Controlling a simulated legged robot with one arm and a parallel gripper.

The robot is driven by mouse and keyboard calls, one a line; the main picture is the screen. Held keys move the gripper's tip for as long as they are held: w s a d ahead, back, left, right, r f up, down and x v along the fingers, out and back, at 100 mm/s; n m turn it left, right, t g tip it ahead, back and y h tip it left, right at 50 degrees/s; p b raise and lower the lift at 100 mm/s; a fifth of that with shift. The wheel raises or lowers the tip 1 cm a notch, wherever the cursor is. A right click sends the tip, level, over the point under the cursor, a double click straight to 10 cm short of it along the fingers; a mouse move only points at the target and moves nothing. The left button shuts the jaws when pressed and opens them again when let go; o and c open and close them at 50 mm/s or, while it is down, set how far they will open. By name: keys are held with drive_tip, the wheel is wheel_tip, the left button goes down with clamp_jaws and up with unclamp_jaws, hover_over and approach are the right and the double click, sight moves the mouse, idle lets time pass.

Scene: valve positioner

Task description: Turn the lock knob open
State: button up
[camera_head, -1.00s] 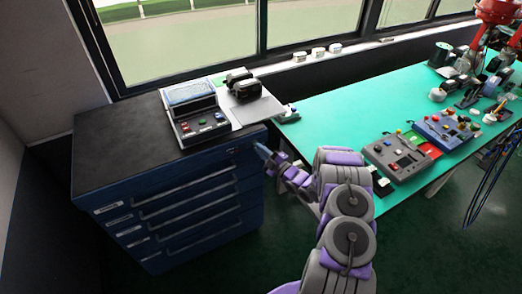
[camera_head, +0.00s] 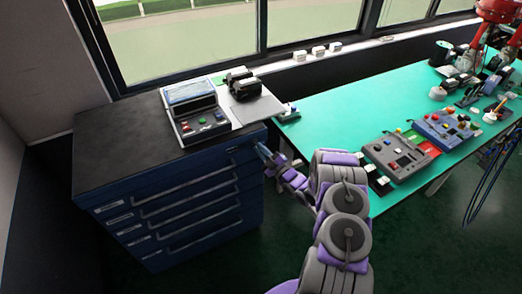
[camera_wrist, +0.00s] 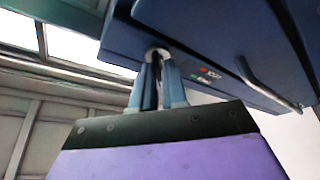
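The lock knob (camera_wrist: 157,52) shows in the wrist view as a small, round, pale-rimmed part on the blue cabinet (camera_wrist: 225,40). A red mark and a green mark with small lettering sit to its right. My gripper (camera_wrist: 158,68) has its two blue-grey fingers close together at the knob, one on each side. They look shut on it, and they hide much of it. In the head view, my gripper (camera_head: 262,150) meets the upper right of the cabinet's (camera_head: 165,205) drawer front. The knob cannot be made out there.
A control box (camera_head: 197,115) and a dark device (camera_head: 240,82) stand on the cabinet top. The green table (camera_head: 335,105) to the right holds a grey control box (camera_head: 396,155), a blue one (camera_head: 447,128) and several other parts. A long drawer handle (camera_wrist: 265,85) is near my gripper.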

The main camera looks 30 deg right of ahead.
drive_tip(key=o, duration=0.3)
drive_tip(key=shift+f, duration=0.1)
drive_tip(key=shift+o, duration=0.6)
drive_tip(key=p+v, duration=0.1)
drive_tip(key=v, duration=1.6)
drive_tip(key=shift+p, duration=0.35)
drive_tip(key=shift+d, duration=0.15)
